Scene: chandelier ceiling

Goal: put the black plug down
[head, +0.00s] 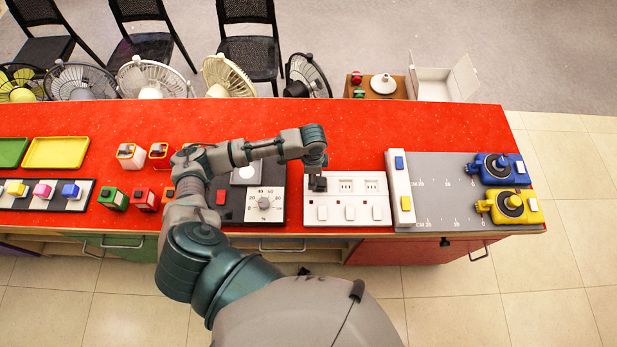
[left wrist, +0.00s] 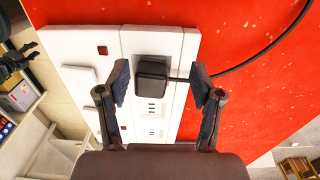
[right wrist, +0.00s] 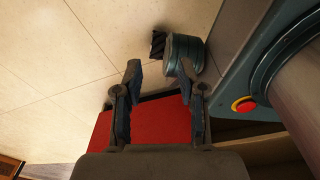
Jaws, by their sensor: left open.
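The black plug (left wrist: 152,78) sits on the white socket panel (left wrist: 100,45), at the end socket of the row. Its black cable runs off to the right over the red counter. My left gripper (left wrist: 161,72) is open, one finger on each side of the plug with gaps between. In the head view the plug (head: 318,184) shows just below my left gripper (head: 317,166), at the left end of the socket panel (head: 346,213). Whether its pins are in the socket is hidden. My right gripper (right wrist: 160,72) is open and empty, away from the counter top.
The red counter (head: 350,125) is clear behind the panel. Left of the panel is a dark unit with a dial (head: 264,203). Right are a white block with blue and yellow buttons (head: 400,185) and a grey board (head: 445,175). Fans and chairs stand behind.

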